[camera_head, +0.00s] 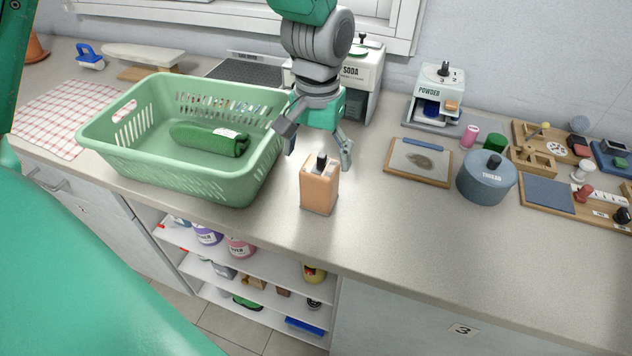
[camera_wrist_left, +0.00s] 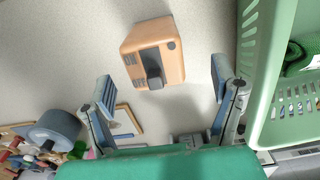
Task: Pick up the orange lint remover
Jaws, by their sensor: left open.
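The orange lint remover (camera_head: 319,189) is a small upright block with a dark knob on top, standing on the counter near its front edge. My left gripper (camera_head: 318,150) is open above and just behind it, fingers pointing down. In the left wrist view, the orange lint remover (camera_wrist_left: 153,54) shows ahead of the open left gripper (camera_wrist_left: 162,88), roughly centred between the two fingertips but farther out, with nothing held. My right gripper does not show.
A green basket (camera_head: 180,170) with a rolled green cloth (camera_head: 208,138) stands close on the left. The soda box (camera_head: 362,75) is behind. A framed board (camera_head: 419,162) and a blue thread pot (camera_head: 486,178) stand on the right. Counter in front right (camera_head: 420,220) is clear.

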